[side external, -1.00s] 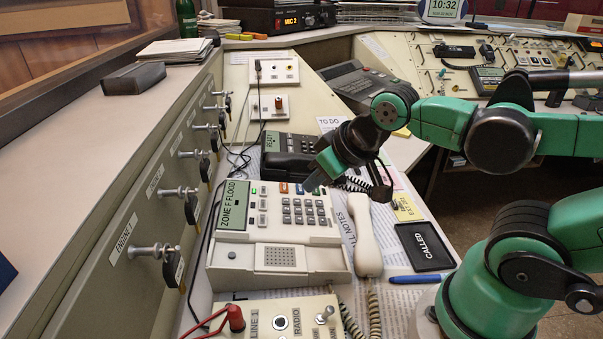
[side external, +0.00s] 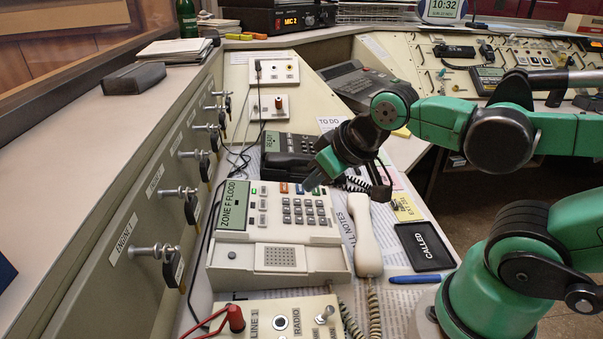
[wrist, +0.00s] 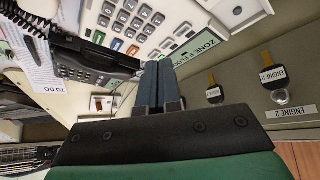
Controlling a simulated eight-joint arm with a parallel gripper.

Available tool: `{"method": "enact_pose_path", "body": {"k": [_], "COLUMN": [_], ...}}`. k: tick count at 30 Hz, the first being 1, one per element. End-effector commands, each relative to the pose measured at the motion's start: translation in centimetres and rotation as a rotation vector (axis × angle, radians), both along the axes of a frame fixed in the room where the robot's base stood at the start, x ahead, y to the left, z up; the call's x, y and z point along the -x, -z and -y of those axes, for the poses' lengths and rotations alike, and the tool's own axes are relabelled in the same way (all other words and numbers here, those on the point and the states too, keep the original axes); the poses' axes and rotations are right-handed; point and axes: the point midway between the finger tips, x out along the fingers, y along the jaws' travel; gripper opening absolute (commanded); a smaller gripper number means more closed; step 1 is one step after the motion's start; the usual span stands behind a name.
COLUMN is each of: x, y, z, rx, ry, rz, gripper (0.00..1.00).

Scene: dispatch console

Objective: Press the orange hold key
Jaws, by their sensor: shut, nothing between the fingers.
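The orange hold key (side external: 283,187) is in the top row of coloured keys on the cream desk phone (side external: 228,258), beside a blue key (side external: 299,188). In the wrist view the orange key (wrist: 132,50) shows to the left of my fingertips. My gripper (side external: 309,184) is over the phone's top edge, to the right of the orange key in the side view. Its two dark fingers (wrist: 158,65) are shut together and hold nothing. I cannot tell the exact height of the tips above the phone.
A black phone (side external: 285,150) stands just behind the cream phone. The white handset (side external: 364,238) lies at its right, near a black CALLED pad (side external: 424,247) and a blue pen (side external: 415,279). A panel with a red plug (side external: 236,318) is in front. Key switches line the left wall.

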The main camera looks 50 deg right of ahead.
Motion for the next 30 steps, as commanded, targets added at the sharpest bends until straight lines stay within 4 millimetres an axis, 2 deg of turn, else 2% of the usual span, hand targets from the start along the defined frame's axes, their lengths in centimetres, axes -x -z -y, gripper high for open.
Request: {"method": "enact_pose_path", "body": {"k": [4,8,12,18,23,30], "x": [-1.4,-3.9,-6.9,-9.6,-10.5,-10.5], "y": [-0.4,-1.0,-1.3,-1.2,-1.2,-1.2], "z": [0.6,1.8,3.8,6.5,7.4,7.5], "rx": [-0.070,-0.209,-0.383,-0.572,-0.638,-0.646], "ry": [0.090,0.258,0.458,0.663,0.730,0.738], "rz": [0.029,0.087,0.160,0.242,0.271,0.274], "gripper": [0.00,0.00,0.00,0.00,0.00,0.00]}}
